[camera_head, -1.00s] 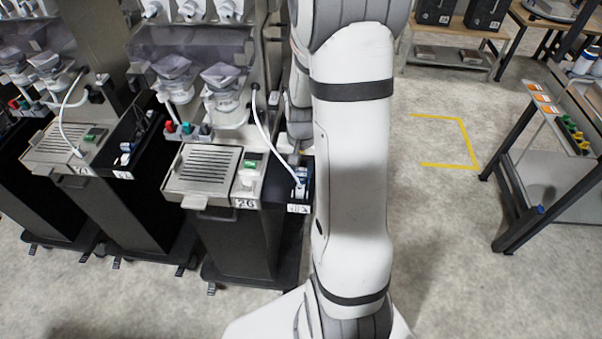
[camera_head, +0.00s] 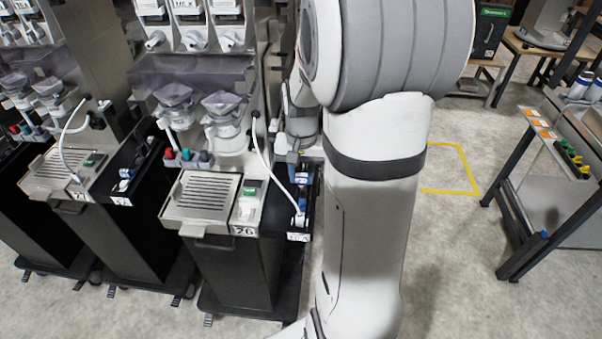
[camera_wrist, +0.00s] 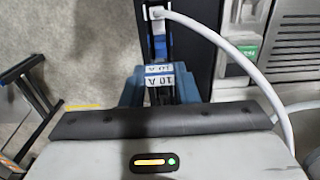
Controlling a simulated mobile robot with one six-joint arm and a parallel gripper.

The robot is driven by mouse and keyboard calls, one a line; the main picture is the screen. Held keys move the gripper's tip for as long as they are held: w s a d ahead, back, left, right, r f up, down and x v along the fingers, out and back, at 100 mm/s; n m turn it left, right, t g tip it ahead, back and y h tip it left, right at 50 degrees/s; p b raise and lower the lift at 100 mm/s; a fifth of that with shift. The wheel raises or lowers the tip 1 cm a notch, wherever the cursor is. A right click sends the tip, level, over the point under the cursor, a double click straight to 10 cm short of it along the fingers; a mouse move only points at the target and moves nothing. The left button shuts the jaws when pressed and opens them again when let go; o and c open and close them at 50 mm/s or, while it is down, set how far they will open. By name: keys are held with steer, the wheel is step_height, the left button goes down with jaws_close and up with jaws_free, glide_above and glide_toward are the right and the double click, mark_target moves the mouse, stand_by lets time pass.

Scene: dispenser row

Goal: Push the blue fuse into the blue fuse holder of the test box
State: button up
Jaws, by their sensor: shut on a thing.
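My gripper (camera_wrist: 160,94) shows in the wrist view, its two blue fingers closed on a small part with a white "10 A" label, which I take to be the blue fuse (camera_wrist: 160,80). A second "10 A" label (camera_wrist: 158,69) shows just beyond it; I cannot tell which part carries it. The narrow black test box (camera_wrist: 180,45) lies below and ahead, with a blue part and a white cable plug (camera_wrist: 158,13) in it. The blue fuse holder is not clearly visible, and whether the fuse touches it cannot be told. In the head view my gripper (camera_head: 293,157) is over the box's back end.
Dispenser 26 (camera_head: 205,192) stands left of the box, with a slotted drip tray and a green display. A white cable (camera_head: 263,160) arcs down to the plug close by.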

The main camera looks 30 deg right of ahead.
mark_target(301, 175)
steer(key=shift+r+p, duration=0.7)
steer(key=shift+r, duration=0.3)
stand_by(0.5)
steer(key=shift+r+p, duration=1.05)
steer(key=shift+r, duration=0.45)
